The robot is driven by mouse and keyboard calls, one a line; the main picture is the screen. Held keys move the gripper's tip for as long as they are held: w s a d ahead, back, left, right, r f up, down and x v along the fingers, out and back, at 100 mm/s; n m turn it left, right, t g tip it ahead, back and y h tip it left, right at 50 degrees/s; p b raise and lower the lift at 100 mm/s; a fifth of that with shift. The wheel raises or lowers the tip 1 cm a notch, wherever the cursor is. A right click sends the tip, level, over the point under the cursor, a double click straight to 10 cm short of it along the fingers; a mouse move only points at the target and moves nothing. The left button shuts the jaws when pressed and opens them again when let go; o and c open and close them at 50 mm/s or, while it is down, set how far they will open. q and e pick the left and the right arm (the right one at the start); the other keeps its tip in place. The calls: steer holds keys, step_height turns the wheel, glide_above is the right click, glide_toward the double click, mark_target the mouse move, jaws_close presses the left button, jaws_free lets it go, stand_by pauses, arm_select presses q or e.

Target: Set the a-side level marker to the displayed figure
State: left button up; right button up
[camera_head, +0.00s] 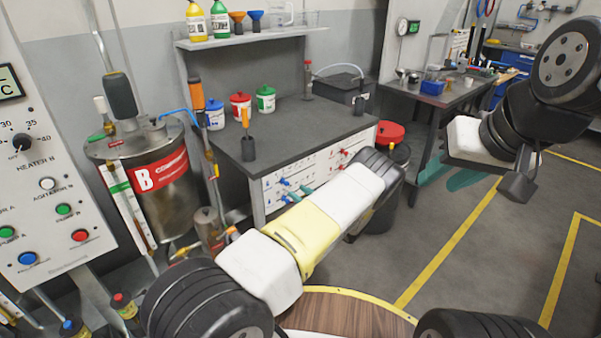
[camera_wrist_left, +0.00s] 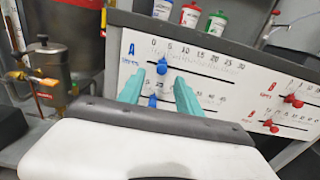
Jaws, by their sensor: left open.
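The white panel (camera_wrist_left: 225,77) on the bench front carries a blue "A" scale from 0 to 30. Its upper blue marker (camera_wrist_left: 162,67) is near the low end, around the 0 to 5 marks. A second blue marker (camera_wrist_left: 153,101) is on the lower track. In the head view, the blue markers (camera_head: 285,182) are small. My left gripper (camera_wrist_left: 158,94) is open, its teal fingers apart on either side of the lower marker; contact cannot be told. It also shows in the head view (camera_head: 299,194). My right gripper (camera_head: 466,179) is away to the right, its finger spacing unclear.
Red markers (camera_wrist_left: 293,100) sit on the panel's right side. A steel tank (camera_head: 165,190) labelled B and a control panel (camera_head: 50,190) stand left. A display (camera_head: 9,83) is cut off, its figure unreadable. A dark bin with a red lid (camera_head: 388,134) is beside the bench. Floor is open at right.

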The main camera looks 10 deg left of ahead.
mark_target(288, 184)
arm_select(q)
steer(key=x, duration=0.7)
steer(key=shift+w+a+f, duration=0.1)
steer(key=shift+w+f, duration=0.1)
steer(key=shift+w, duration=0.2)
jaws_close()
stand_by(1.1)
